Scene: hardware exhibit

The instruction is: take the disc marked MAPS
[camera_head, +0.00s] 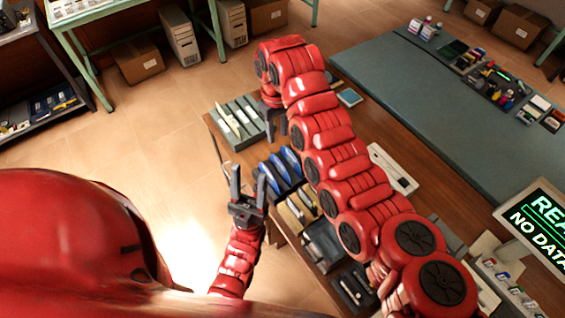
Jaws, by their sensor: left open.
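Several blue disc-like items (280,168) stand side by side in a dark rack on the wooden table (368,109). No marking on them is readable, so I cannot tell which is MAPS. My left gripper (247,180) is open and empty, with its fingers pointing up the picture, just left of the blue items. I cannot tell its height above the table. My right arm crosses the table, and its gripper (282,125) is partly hidden near the grey slotted tray, above the blue items; its jaws do not show clearly.
A grey slotted tray (246,108) with light items is at the table's far left. More trays with small parts lie below the blue items. A grey-green table (420,90) stands behind. The floor at left is clear.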

